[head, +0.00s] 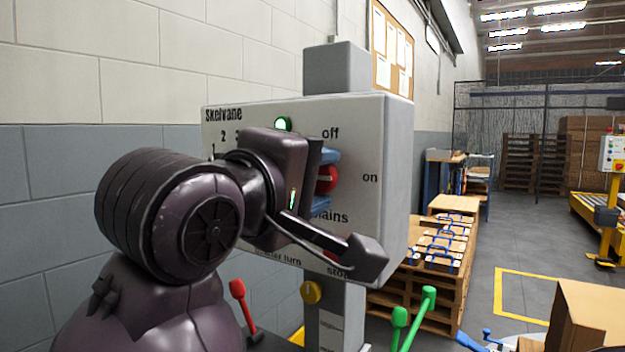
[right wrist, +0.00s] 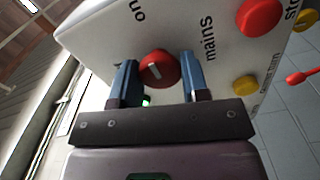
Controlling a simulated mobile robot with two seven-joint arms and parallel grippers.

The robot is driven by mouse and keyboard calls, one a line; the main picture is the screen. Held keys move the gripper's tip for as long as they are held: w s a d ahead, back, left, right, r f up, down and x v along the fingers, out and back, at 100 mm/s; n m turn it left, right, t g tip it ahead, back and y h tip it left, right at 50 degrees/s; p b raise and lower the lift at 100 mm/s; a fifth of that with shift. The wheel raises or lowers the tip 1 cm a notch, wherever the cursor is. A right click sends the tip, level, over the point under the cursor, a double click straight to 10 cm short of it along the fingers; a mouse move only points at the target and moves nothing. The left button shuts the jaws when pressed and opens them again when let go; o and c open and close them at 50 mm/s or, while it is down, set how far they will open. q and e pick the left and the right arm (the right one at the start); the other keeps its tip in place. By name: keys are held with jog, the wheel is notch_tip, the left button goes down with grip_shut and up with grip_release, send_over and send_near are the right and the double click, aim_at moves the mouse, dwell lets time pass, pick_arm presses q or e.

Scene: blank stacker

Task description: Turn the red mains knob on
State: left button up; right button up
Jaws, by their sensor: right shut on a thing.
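The red mains knob (head: 327,179) is on the front of a grey control box (head: 391,137), with "off" printed above it, "on" to its right and "mains" below. It also shows in the right wrist view (right wrist: 160,69). Its pale mark lies roughly sideways in the head view; its exact angle is hard to tell. My right gripper (head: 328,180) is shut on the knob, one blue finger above it and one below. The knob is partly hidden by my gripper in the head view. My left gripper is not in view.
A green lamp (head: 283,124) glows on the box's upper front. A red button (right wrist: 259,15) and yellow knobs (right wrist: 245,85) sit near "mains". A red lever (head: 239,290) and green levers (head: 428,297) stand below.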

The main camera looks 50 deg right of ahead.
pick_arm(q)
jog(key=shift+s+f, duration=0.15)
pick_arm(e)
jog(key=o, duration=0.9)
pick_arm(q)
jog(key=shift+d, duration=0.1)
pick_arm(e)
jog(key=a, duration=0.7)
jog(key=s+a, duration=0.1)
jog(key=a, duration=0.2)
jog(key=shift+a, duration=0.4)
